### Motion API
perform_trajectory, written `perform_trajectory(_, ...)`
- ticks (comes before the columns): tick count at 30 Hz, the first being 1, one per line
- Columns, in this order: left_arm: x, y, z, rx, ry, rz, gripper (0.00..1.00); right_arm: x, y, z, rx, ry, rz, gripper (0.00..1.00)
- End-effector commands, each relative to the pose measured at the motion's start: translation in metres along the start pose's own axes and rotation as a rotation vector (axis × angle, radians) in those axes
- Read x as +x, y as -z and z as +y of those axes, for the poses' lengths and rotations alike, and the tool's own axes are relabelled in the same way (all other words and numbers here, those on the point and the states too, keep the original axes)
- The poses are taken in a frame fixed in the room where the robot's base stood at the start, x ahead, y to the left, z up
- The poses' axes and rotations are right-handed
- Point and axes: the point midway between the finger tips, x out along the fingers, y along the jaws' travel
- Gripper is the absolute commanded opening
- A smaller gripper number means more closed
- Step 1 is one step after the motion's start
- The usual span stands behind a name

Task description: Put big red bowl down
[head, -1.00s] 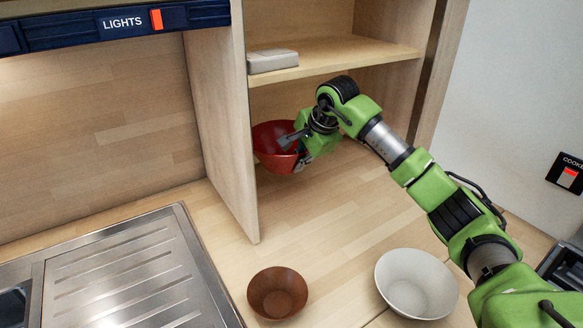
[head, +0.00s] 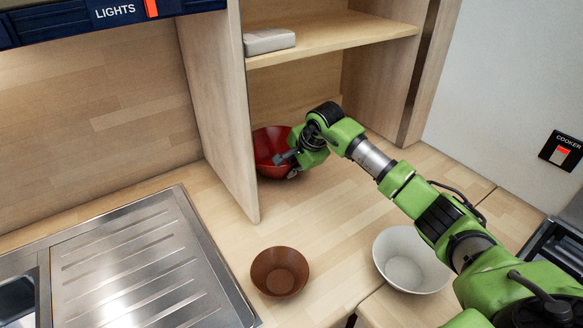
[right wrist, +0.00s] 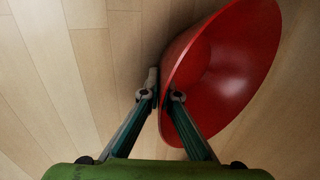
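The big red bowl (head: 267,146) is in the lower compartment of the wooden shelf unit, close beside its left side panel. My right gripper (head: 289,158) is shut on the bowl's near right rim. In the right wrist view the bowl (right wrist: 232,75) opens to the right, with one finger outside the rim and one inside, at the gripper (right wrist: 164,92). The bowl is low over the wooden worktop (head: 325,205); I cannot tell whether it touches. My arm hides part of the compartment. My left gripper is not in view.
A small brown bowl (head: 279,272) and a white bowl (head: 408,262) stand on the worktop in front. A grey box (head: 269,41) lies on the upper shelf (head: 350,36). The side panel (head: 215,110) bounds the left; a steel drainer (head: 145,262) lies beyond it.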

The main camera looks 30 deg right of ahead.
Motion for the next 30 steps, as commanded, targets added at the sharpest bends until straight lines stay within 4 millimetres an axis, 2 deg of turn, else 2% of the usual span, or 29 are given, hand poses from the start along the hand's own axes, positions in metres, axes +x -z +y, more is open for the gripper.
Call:
perform_trajectory(9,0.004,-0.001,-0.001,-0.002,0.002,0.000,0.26,0.001,0.000,-0.002,0.000,0.010,0.000,0.00)
perform_trajectory(11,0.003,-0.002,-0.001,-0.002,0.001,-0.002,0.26,0.001,0.000,0.000,0.000,0.003,0.000,0.18)
perform_trajectory(12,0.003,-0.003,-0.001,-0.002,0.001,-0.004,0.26,0.001,0.000,0.000,0.000,0.003,0.000,0.21)
perform_trajectory(22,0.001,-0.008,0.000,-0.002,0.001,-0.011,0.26,0.000,0.000,-0.001,0.000,0.003,0.000,0.21)
perform_trajectory(26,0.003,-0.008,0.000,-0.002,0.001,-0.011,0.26,-0.009,0.001,-0.002,0.000,0.006,0.002,0.21)
perform_trajectory(30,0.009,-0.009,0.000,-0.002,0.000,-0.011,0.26,-0.036,0.002,-0.001,-0.002,0.007,0.005,0.21)
